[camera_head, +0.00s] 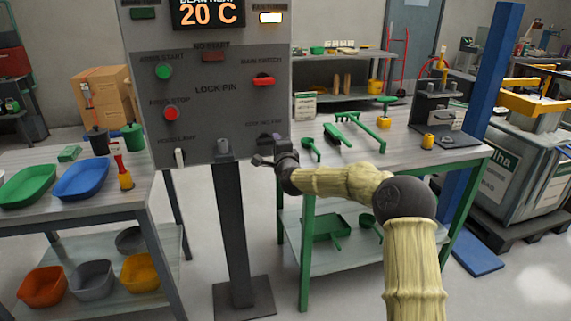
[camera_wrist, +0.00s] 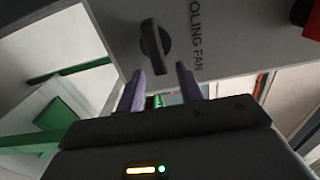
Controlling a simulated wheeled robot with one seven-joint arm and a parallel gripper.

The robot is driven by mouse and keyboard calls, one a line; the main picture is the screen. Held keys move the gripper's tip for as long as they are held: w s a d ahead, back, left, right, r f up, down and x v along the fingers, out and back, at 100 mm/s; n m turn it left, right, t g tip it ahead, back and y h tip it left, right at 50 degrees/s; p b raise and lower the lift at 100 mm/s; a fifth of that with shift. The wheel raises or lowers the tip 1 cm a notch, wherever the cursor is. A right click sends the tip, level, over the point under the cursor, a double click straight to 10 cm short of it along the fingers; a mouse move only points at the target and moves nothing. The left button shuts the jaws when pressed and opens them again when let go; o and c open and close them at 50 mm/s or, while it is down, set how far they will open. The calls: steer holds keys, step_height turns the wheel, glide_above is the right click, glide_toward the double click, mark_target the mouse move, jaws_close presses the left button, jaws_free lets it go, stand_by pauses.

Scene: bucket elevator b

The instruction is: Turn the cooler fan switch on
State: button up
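The cooling fan switch is a black rotary knob (camera_wrist: 155,45) on the grey control panel (camera_head: 215,95). In the wrist view its grip bar runs nearly up and down, beside the label "…OLING FAN". In the head view the dark knob (camera_head: 266,138) sits at the panel's lower right, with my gripper (camera_head: 262,160) just below it. My gripper (camera_wrist: 163,75) has two purple fingers spread apart with nothing between them. The knob lies just beyond the fingertips, roughly in line with the gap; I see no clear contact.
A red main switch (camera_head: 263,80) is above the knob. A lit lamp (camera_head: 270,17) with a partly readable fan label is at the panel's top right. Workbenches stand at left (camera_head: 118,207) and right (camera_head: 400,152). The panel stands on a dark post (camera_head: 230,235).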

steer(key=b+v, duration=0.1)
steer(key=v, duration=1.5)
steer(key=shift+s, duration=0.3)
steer(key=shift+d, duration=0.1)
